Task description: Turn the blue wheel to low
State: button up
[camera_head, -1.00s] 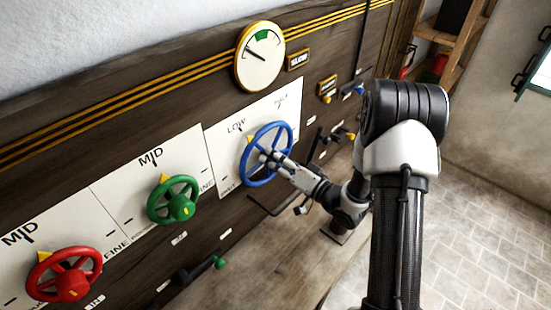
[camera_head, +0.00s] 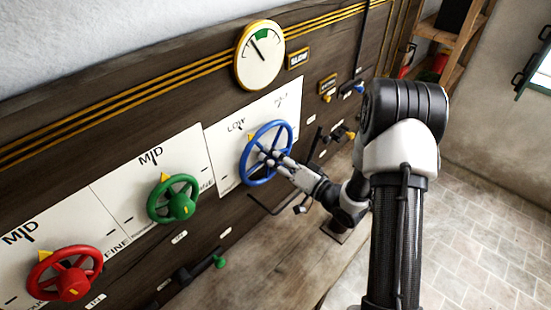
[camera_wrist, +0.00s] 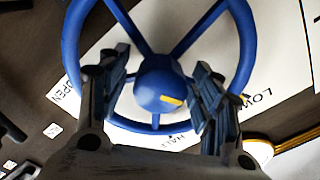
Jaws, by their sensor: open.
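The blue wheel (camera_head: 266,153) is mounted on a white plate (camera_head: 228,170) lettered LOW and HALT, on the dark wooden panel. A yellow pointer (camera_head: 250,137) shows at its upper left rim, near the LOW mark. In the wrist view the wheel (camera_wrist: 160,90) shows its hub with a yellow stripe. My gripper (camera_head: 268,158) is at the wheel's hub. In the wrist view my gripper (camera_wrist: 162,85) has its two fingers apart, one on each side of the hub, over the spokes. Whether the fingers touch the hub or spokes I cannot tell.
A green wheel (camera_head: 173,199) and a red wheel (camera_head: 65,272) sit on the panel to the left, their pointers near MID. A round gauge (camera_head: 260,56) is above the blue wheel. Small levers (camera_head: 334,135) stick out at the right. A wooden ledge (camera_head: 275,250) lies below.

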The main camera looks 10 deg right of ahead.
jog(key=v, duration=1.2)
dwell(0.4)
